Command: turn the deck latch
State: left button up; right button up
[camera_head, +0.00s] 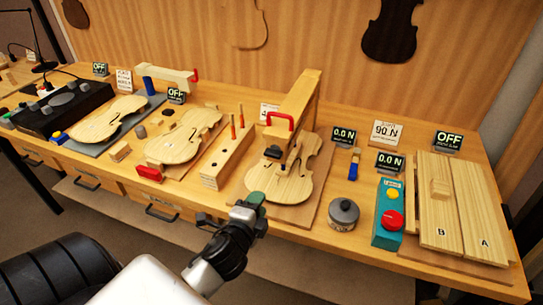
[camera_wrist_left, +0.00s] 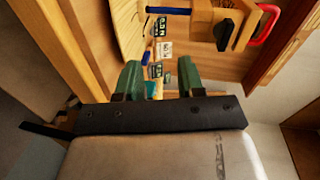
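My left gripper (camera_head: 254,200) is in front of the bench's front edge, near the lower end of a violin plate (camera_head: 285,185). In the left wrist view its two green fingers (camera_wrist_left: 160,78) stand apart with nothing held between them. A wooden press arm (camera_head: 300,95) with a red U-shaped handle (camera_head: 279,121) stands over that plate. The red handle also shows in the left wrist view (camera_wrist_left: 266,24), at upper right, apart from the fingers. No part is labelled as the deck latch, so I cannot tell which piece it is. My right gripper is not in view.
A wooden block with pegs (camera_head: 227,155) stands left of the plate. A grey round pot (camera_head: 343,213) and a teal button box (camera_head: 388,213) stand to its right. Boards marked A and B (camera_head: 450,235) lie at far right. Drawer handles (camera_head: 162,213) stick out below the bench top.

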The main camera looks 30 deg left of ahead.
pick_arm(q)
jog(key=m+t, duration=0.1)
jog(key=t, duration=0.1)
send_near(271, 157)
jog(key=shift+y, duration=0.4)
jog(key=p+x, duration=0.1)
jog(key=x, duration=0.3)
jog(key=p+x, duration=0.1)
jog(key=x, duration=0.4)
jog(key=shift+d, duration=0.25)
jog(key=shift+w+a+p, duration=0.15)
jog(key=shift+w+p, duration=0.2)
jog(key=shift+w, duration=0.25)
grip_shut()
